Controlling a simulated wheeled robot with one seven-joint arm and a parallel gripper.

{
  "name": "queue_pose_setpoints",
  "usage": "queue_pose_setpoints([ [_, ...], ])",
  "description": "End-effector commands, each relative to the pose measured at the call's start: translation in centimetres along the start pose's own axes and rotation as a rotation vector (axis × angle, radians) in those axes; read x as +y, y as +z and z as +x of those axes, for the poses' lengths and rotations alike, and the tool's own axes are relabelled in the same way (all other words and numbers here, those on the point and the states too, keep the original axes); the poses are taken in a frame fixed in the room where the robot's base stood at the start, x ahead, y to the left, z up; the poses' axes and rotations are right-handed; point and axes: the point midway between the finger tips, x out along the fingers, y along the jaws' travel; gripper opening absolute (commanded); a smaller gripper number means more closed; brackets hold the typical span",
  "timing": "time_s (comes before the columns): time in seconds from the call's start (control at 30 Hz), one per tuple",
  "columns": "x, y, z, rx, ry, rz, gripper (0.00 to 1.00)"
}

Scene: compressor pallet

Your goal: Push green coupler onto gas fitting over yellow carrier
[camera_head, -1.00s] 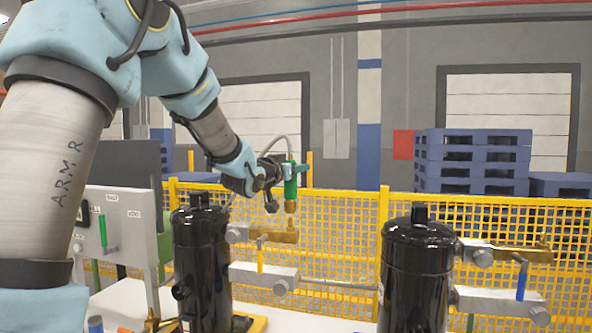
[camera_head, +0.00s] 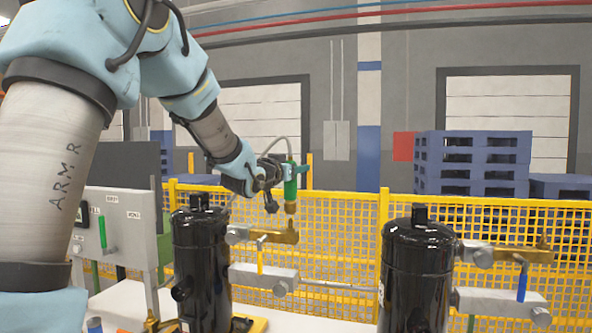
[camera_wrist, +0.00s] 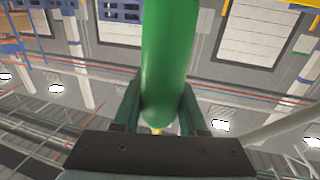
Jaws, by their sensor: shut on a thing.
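My gripper (camera_head: 292,169) is shut on the green coupler (camera_head: 290,184), which hangs upright with its brass end (camera_head: 290,207) down. The coupler stands directly above the gas fitting (camera_head: 285,237), a brass piece on the left black compressor (camera_head: 202,265). The brass end is at or just above the fitting's upright tip; I cannot tell whether they touch. Part of the yellow carrier (camera_head: 259,325) shows at that compressor's foot.
A second black compressor (camera_head: 415,280) with a similar brass fitting (camera_head: 525,254) stands to the right. A panel (camera_head: 118,225) stands at left. Yellow mesh fence (camera_head: 340,225) and blue pallets (camera_head: 472,165) are behind.

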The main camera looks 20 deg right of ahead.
Motion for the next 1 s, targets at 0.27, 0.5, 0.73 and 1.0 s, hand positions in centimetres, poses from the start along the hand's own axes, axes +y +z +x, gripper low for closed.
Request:
queue_pose_setpoints([
  [0.27,0.00,0.01,0.00,0.002,0.000,0.000,0.00],
  [0.5,0.01,-0.07,0.00,0.002,0.000,0.000,0.00],
  [0.73,0.00,0.13,0.00,0.001,0.000,0.000,0.00],
  [1.0,0.00,0.81,0.00,0.001,0.000,0.000,0.00],
])
